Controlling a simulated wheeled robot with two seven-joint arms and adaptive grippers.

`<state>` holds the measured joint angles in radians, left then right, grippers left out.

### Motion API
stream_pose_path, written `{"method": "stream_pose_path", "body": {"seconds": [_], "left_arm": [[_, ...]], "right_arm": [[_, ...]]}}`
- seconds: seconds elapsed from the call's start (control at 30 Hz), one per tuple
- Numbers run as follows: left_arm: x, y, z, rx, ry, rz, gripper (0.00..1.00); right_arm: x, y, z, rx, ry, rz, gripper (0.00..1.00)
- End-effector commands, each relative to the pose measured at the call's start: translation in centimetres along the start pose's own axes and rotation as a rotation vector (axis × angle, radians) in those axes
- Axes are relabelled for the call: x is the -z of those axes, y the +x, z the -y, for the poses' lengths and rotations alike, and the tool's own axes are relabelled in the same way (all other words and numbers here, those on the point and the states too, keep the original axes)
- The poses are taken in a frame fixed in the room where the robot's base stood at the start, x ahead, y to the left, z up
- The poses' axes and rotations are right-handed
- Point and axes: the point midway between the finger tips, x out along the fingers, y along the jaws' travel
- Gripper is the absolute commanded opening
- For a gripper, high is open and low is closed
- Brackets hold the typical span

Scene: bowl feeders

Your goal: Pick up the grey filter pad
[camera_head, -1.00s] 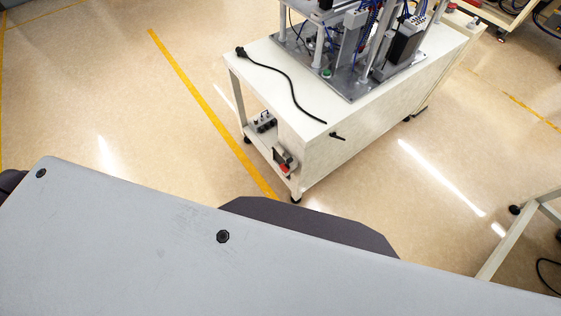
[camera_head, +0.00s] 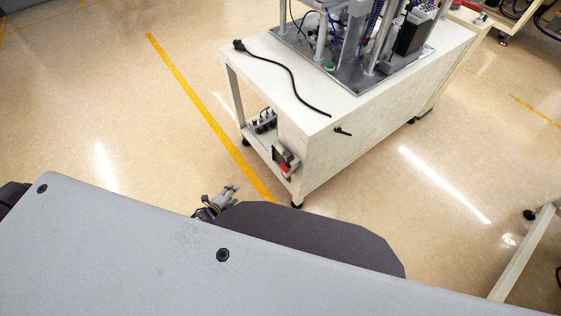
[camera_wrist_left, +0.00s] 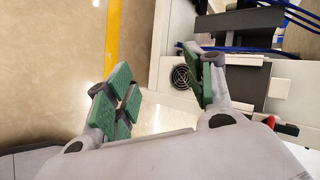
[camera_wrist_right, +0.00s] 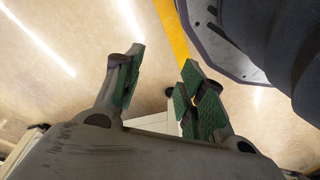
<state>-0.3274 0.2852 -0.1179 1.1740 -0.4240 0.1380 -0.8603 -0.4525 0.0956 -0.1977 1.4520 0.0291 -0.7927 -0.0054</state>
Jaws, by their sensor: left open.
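No grey filter pad can be made out in any view. My left gripper (camera_head: 228,194) shows small in the head view, just beyond the edge of my own grey body, above the floor. In the left wrist view its green-padded fingers (camera_wrist_left: 165,92) are spread apart with nothing between them. My right gripper is outside the head view. In the right wrist view its green-padded fingers (camera_wrist_right: 158,90) are apart and empty above the floor.
A white wheeled cart (camera_head: 375,125) stands ahead, with a machine on a metal plate (camera_head: 350,72) and a black cable (camera_head: 285,72) on top. A yellow line (camera_head: 200,105) runs along the clear floor (camera_head: 90,110). A table leg (camera_head: 525,255) stands at right.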

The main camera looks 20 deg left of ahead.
Motion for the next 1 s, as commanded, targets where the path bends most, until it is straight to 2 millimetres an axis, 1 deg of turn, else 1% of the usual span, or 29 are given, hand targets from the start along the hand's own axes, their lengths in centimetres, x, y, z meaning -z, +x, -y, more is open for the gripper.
{"method": "stream_pose_path", "body": {"seconds": [0.03,0.1,0.4,0.7,1.0], "left_arm": [[-0.1,0.7,0.4,0.024,0.043,-0.009,0.54],[-0.1,1.1,1.4,0.054,0.104,-0.019,0.54],[0.1,2.6,5.6,0.188,0.371,-0.056,0.54],[0.9,3.3,9.4,0.324,0.642,-0.075,0.54],[2.2,3.4,12.7,0.463,0.915,-0.077,0.54]], "right_arm": [[0.4,0.3,0.1,0.002,0.000,-0.006,0.40],[1.1,0.2,0.2,0.004,0.000,-0.010,0.40],[3.4,-0.9,0.6,0.014,-0.001,-0.030,0.40],[5.2,-2.3,1.1,0.025,-0.003,-0.048,0.40],[6.6,-4.0,1.5,0.035,-0.006,-0.067,0.40]]}}
